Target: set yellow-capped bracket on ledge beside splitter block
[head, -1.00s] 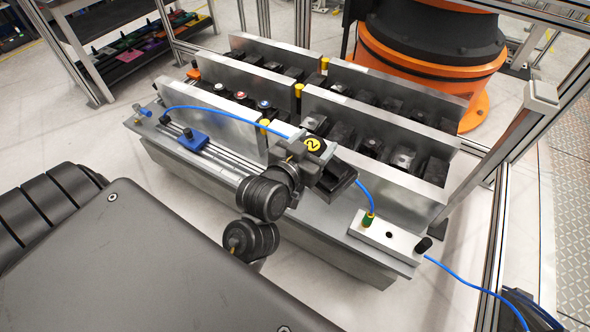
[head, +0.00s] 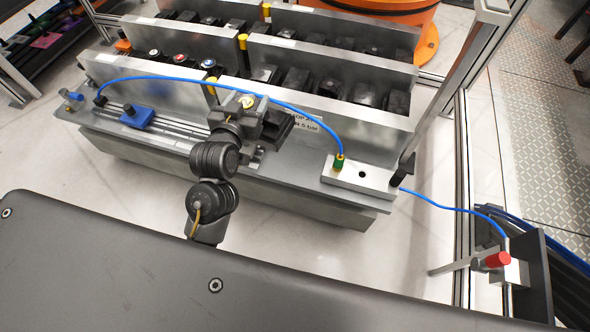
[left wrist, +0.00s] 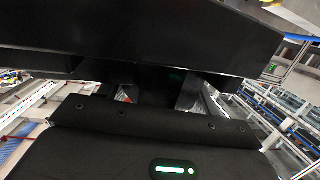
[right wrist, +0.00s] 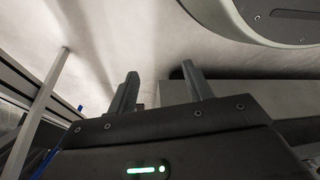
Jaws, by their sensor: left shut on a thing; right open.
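My left gripper (head: 258,118) is shut on a dark block, taken as the yellow-capped bracket (head: 277,127). A small yellow spot shows on top of the gripper's housing. The bracket is at the metal ledge (head: 310,186), left of the splitter block (head: 352,176) and apart from it. I cannot tell whether it touches the ledge. The splitter block is pale, with a green fitting and blue hose. In the left wrist view a large black shape fills the top and hides the fingertips. My right gripper (right wrist: 158,92) is open and empty, seen only in the right wrist view.
A blue hose (head: 297,104) arches over the bracket to the green fitting. Upright metal plates (head: 330,60) stand behind, with black brackets with white, red and blue caps between them. A blue clamp (head: 137,116) sits on the left rail. A red-knobbed valve (head: 497,260) stands at right.

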